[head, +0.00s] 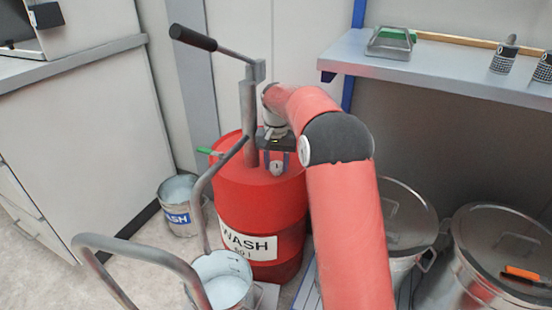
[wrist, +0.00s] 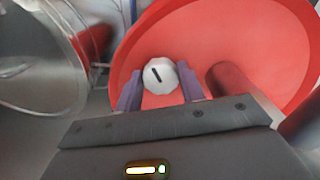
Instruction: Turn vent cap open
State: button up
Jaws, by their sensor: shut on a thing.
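The vent cap (wrist: 160,76) is a small pale, faceted knob with a dark slot mark, on top of the red drum (head: 258,205). In the wrist view the mark runs slightly tilted from vertical. The cap also shows in the head view (head: 276,168). My gripper (wrist: 160,88) is over the drum top, with one purple-grey finger on each side of the cap, shut on it. In the head view my gripper (head: 277,157) points down at the drum lid, and my red arm hides part of the drum's right side.
A hand pump (head: 248,110) with a long black-handled lever rises from the drum, left of my gripper. A bucket (head: 222,280) stands in front and another (head: 180,205) at left. Lidded metal bins (head: 500,240) stand at right, below a shelf (head: 440,75).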

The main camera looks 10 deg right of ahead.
jog(key=n, duration=0.3)
jog(key=shift+d+n, duration=0.1)
jog(key=shift+n, duration=0.3)
jog(key=n, duration=0.4)
jog(key=shift+w+d+n, duration=0.1)
jog(key=shift+n, duration=0.2)
jog(key=n, duration=0.8)
jog(key=shift+w, duration=0.1)
jog(key=n, duration=0.3)
jog(key=shift+d+n, duration=0.1)
jog(key=shift+n, duration=0.3)
jog(key=n, duration=0.3)
jog(key=shift+w+n, duration=0.15)
jog(key=shift+n, duration=0.15)
jog(key=n, duration=0.6)
jog(key=shift+w, duration=0.1)
jog(key=shift+n, duration=0.4)
